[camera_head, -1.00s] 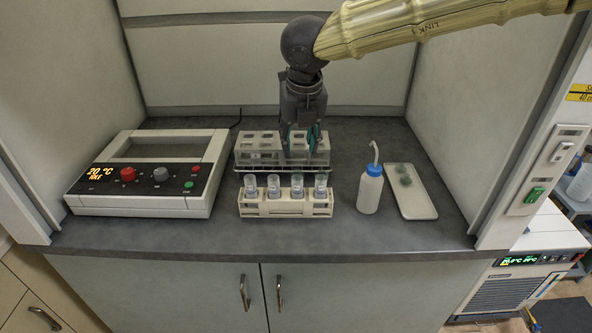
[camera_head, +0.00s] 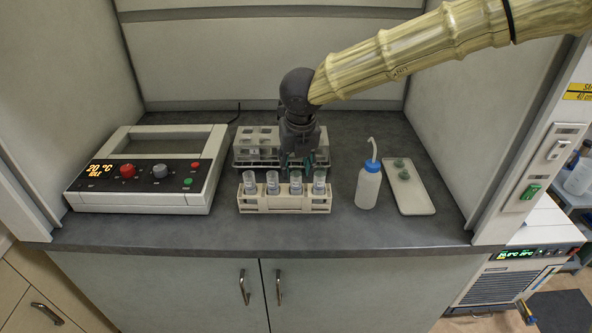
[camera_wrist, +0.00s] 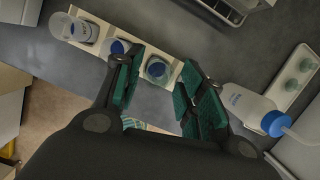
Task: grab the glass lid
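My gripper (camera_head: 302,168) points down just behind and above the front vial rack (camera_head: 285,204). In the wrist view, its green-padded fingers (camera_wrist: 165,84) are apart, with no object clearly held between them. A glass vial (camera_wrist: 157,69) with a round, pale green, glassy top shows between the fingers, beyond their tips. This top may be a glass lid; I cannot tell for sure. Two small greenish round pieces (camera_head: 402,169) that look like lids lie on the white tray (camera_head: 414,203) at the right. The right finger hides part of the rack.
A wire rack (camera_head: 243,151) stands directly behind the vials. A wash bottle (camera_head: 369,187) with a blue cap stands right of them. A hotplate-like device (camera_head: 140,190) is at the left. Cabinet walls close in the sides and back. The front counter strip is clear.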

